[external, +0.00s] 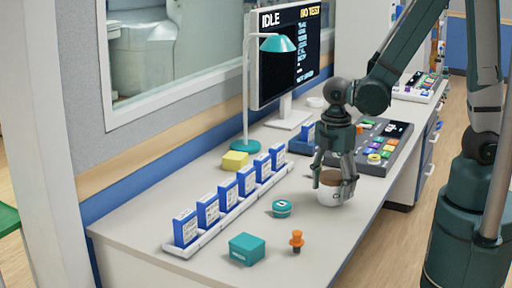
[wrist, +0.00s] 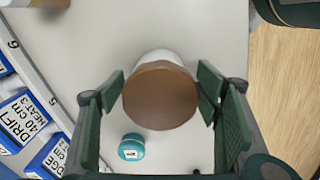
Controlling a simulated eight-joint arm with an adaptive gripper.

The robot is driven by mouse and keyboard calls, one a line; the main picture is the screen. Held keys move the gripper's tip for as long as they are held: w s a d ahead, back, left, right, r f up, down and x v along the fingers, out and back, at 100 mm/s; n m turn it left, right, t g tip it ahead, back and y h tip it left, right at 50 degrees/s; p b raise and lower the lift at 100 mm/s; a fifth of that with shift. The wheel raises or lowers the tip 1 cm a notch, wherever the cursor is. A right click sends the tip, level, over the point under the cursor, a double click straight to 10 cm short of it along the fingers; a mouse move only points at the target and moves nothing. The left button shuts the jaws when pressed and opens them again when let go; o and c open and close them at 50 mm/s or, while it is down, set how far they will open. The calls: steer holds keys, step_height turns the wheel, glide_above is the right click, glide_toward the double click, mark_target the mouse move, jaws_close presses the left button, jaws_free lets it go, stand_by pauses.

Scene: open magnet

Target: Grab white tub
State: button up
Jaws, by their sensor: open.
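A white tub (external: 333,196) with a brown top stands on the desk near its front edge. In the wrist view its brown round top (wrist: 160,96) fills the middle, with a bit of white side above it. My gripper (external: 334,184) is over the tub, pointing down, with its fingers on either side of it. In the wrist view the fingers (wrist: 161,92) are apart, left and right of the brown top; the right one looks very close to it. I cannot tell whether either finger touches.
A teal round tin (external: 282,208), a teal box (external: 246,249) and an orange peg (external: 297,242) stand nearby on the desk. A rack of blue boxes (external: 227,197) runs along the left. A control panel (external: 377,147) and a monitor (external: 290,52) are behind.

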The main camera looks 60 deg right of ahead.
steer(key=shift+f, duration=0.5)
steer(key=c, duration=1)
